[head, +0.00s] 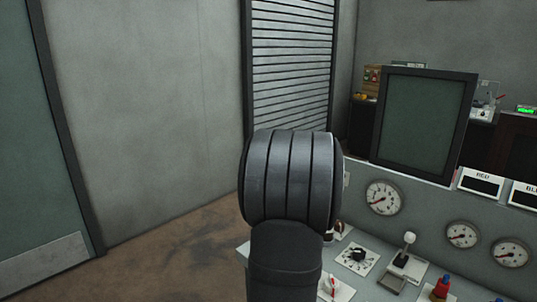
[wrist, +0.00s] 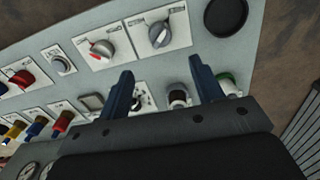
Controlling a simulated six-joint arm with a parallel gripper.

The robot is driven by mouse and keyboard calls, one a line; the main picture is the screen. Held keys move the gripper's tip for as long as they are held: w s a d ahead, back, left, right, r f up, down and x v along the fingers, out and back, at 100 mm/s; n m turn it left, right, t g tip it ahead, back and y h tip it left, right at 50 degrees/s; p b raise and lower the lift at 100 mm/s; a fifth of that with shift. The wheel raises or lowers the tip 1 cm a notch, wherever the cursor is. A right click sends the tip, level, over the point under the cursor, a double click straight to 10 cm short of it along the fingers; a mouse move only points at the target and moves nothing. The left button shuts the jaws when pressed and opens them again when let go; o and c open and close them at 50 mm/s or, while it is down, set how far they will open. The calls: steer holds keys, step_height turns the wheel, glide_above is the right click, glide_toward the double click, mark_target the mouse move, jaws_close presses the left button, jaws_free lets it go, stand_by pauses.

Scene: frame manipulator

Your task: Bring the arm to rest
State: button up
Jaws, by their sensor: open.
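My gripper (wrist: 162,68) shows in the wrist view as two blue fingers set wide apart, with nothing between their tips. It is over a grey control panel (wrist: 100,75), and I cannot tell how far above it. In the head view my own dark arm link stands in the middle and hides part of the panel; the gripper itself is not visible there.
The panel carries rotary knobs (wrist: 160,35), coloured plugs (wrist: 60,122), a lever (head: 407,243) and round gauges (head: 383,197). A dark framed screen (head: 424,125) stands behind it. Bare floor (head: 165,250) lies to the left, before a wall and shutter (head: 290,70).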

step_height(320, 180, down, 13)
steer(key=shift+r, duration=0.1)
stand_by(0.5)
step_height(320, 180, up, 17)
step_height(320, 180, down, 17)
steer(key=shift+f, duration=0.1)
steer(key=n, duration=1.3)
steer(key=shift+n, duration=2.1)
